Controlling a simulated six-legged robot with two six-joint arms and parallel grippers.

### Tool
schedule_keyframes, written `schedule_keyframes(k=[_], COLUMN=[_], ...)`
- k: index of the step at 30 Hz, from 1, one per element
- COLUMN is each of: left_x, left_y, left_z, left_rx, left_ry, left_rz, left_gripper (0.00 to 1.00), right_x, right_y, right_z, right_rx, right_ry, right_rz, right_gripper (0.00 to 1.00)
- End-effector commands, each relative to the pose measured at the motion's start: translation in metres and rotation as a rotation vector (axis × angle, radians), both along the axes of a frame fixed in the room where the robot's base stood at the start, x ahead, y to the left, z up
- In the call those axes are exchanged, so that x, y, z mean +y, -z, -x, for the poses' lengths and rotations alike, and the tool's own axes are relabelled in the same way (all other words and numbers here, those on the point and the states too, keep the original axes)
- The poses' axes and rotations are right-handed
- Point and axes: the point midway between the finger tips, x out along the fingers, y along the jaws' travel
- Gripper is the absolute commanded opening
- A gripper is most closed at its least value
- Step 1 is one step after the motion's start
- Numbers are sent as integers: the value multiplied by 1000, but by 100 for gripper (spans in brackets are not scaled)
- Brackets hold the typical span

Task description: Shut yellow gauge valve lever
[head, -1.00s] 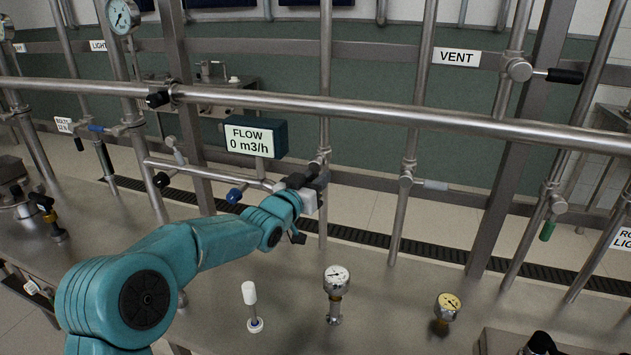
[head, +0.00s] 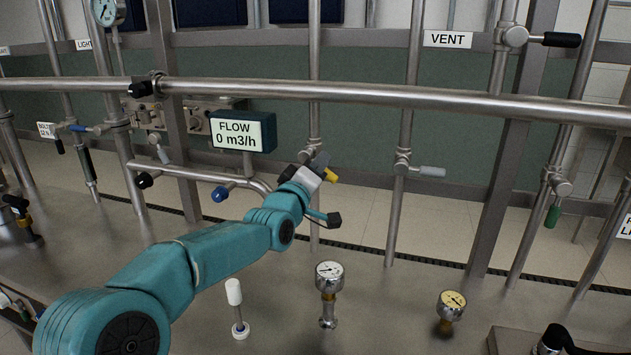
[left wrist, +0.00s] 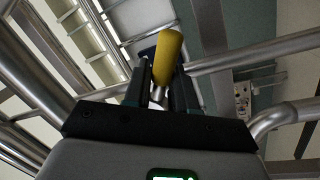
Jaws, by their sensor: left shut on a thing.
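The yellow lever (head: 331,175) shows in the head view as a short yellow end beside my left gripper (head: 320,165). It is on or close to the vertical pipe right of the flow display. In the left wrist view the yellow lever (left wrist: 168,55) stands between the dark fingers of my left gripper (left wrist: 163,70), with a metal stem at its lower end. The left gripper is shut on the lever. The lever's valve body is mostly hidden behind the gripper in the head view. My right gripper is not in view.
A thick horizontal pipe (head: 380,94) crosses above my left gripper. The flow display (head: 237,132) reads 0 m3/h. A grey-handled valve (head: 430,171) is to the right.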

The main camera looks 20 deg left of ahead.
Motion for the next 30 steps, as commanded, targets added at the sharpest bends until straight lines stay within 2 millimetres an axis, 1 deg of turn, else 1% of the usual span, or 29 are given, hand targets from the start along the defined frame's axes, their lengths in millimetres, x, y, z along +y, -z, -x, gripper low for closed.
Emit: schedule_keyframes(k=[1,3,12,21,30], left_x=[0,0,1,2,2], left_y=[1,-1,-11,-18,-21], left_z=[0,0,0,0,0], left_rx=[-5,-3,8,13,17], left_ry=[-1,-1,-1,-1,-2], left_rz=[47,113,370,540,608], left_gripper=[0,0,0,0,0], right_x=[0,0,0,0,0], right_y=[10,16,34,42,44], right_z=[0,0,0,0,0], right_rx=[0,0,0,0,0], right_ry=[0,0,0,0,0], right_rz=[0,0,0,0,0], right_gripper=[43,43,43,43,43])
